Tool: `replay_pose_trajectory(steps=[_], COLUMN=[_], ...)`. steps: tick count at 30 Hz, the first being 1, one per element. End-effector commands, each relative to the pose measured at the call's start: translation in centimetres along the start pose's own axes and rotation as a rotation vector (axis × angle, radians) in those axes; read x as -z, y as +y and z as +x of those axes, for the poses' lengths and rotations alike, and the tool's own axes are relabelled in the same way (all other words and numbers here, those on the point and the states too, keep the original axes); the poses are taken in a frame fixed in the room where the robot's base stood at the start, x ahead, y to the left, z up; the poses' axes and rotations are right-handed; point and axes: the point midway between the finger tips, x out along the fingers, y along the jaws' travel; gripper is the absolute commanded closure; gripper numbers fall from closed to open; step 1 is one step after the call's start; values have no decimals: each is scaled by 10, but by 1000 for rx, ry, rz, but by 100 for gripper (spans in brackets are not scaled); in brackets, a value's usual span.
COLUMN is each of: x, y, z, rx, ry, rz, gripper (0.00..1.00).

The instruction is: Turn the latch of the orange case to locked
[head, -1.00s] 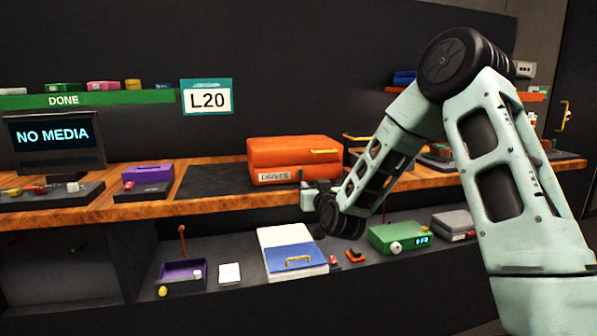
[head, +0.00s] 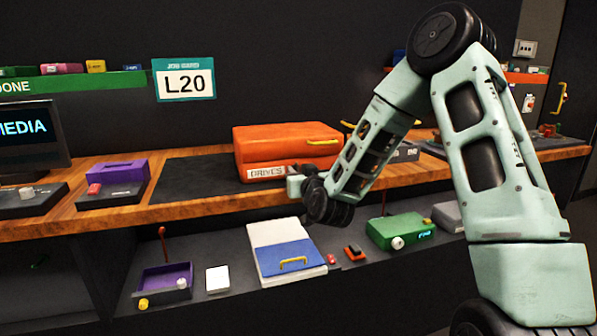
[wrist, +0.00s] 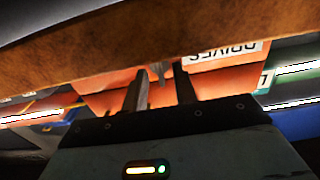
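The orange case (head: 275,143) lies on the dark mat of the wooden counter, with a yellow handle on top and a white DRIVES label (head: 266,172) on its front. In the wrist view the case (wrist: 220,82) and its label appear upside down. My gripper (wrist: 160,86) has its two dark fingers apart, pointing at the case front beside the label. A small grey piece (wrist: 159,70), perhaps the latch, shows between the fingertips; I cannot tell whether they touch it.
The wooden counter edge (head: 200,211) runs close to my wrist. A purple box (head: 118,170) stands at left. The lower shelf holds a purple tray (head: 150,287), a white and blue folder (head: 283,248) and a green box (head: 400,230). A L20 card (head: 185,82) hangs behind.

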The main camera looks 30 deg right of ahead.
Motion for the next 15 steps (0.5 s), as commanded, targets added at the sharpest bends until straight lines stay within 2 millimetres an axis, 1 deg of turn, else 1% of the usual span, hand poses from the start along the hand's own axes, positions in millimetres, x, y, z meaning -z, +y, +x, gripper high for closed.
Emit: replay_pose_trajectory(steps=[1,2,3,4,5,15], x=[0,0,0,0,0,0], y=[0,0,0,0,0,0], z=[0,0,0,0,0,0], rx=[0,0,0,0,0,0], ry=[0,0,0,0,0,1], rz=[0,0,0,0,0,-20], gripper=[72,77,88,97,100,100])
